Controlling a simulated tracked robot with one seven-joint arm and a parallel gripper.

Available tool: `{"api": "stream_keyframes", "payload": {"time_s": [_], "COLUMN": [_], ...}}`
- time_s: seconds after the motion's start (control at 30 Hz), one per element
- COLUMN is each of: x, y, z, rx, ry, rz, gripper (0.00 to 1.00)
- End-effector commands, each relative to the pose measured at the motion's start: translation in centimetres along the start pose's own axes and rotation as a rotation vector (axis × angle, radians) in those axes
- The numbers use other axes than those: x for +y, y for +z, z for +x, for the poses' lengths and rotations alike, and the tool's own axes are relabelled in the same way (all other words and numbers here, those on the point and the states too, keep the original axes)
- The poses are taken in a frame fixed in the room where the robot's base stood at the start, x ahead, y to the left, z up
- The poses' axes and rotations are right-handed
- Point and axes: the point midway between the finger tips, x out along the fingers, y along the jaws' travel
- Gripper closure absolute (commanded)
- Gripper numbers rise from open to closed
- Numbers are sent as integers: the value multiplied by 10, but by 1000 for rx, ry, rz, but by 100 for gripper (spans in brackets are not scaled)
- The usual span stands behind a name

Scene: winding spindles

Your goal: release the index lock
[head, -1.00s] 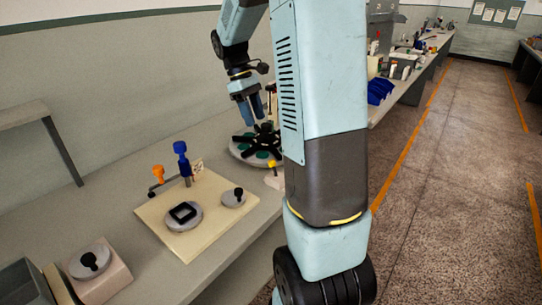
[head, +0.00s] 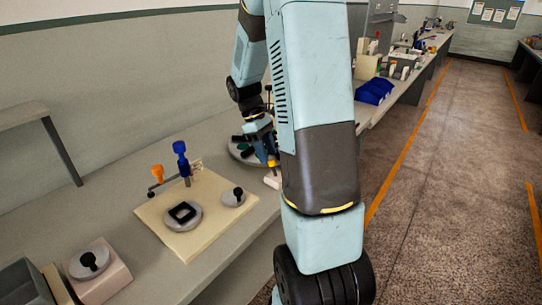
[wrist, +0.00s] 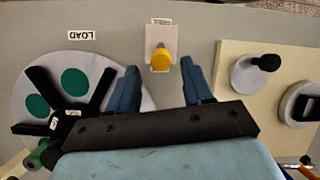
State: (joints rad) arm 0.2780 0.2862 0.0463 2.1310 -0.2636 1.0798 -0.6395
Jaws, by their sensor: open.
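A yellow knob (wrist: 160,60) on a small pale plate (wrist: 163,40) stands beside the turntable; it looks like the index lock. In the head view the knob (head: 272,162) shows just under my gripper (head: 267,151). In the wrist view my gripper (wrist: 159,67) is open, with one blue finger on each side of the knob and gaps to both. Whether the fingertips are down at knob height is unclear. The grey turntable (wrist: 22,92) has black spider arms (wrist: 95,97) and green discs; my arm partly hides it in the head view.
A LOAD label (wrist: 81,35) lies by the turntable. A cream board (head: 180,250) holds a blue-topped post (head: 181,150), an orange knob (head: 158,171) and grey discs. A pink block (head: 103,279) stands at the front left. The bench between board and turntable is mostly clear.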

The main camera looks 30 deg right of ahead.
Motion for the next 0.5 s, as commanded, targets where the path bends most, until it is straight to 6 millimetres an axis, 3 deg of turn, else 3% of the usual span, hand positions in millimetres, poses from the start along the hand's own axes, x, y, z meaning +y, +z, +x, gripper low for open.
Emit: {"api": "stream_keyframes", "payload": {"time_s": [0.2, 0.5], "x": [0, 0], "y": [0, 0], "z": [18, 21], "rx": [0, 1], "ry": [0, 1], "rz": [1, 1], "gripper": [50, 50]}}
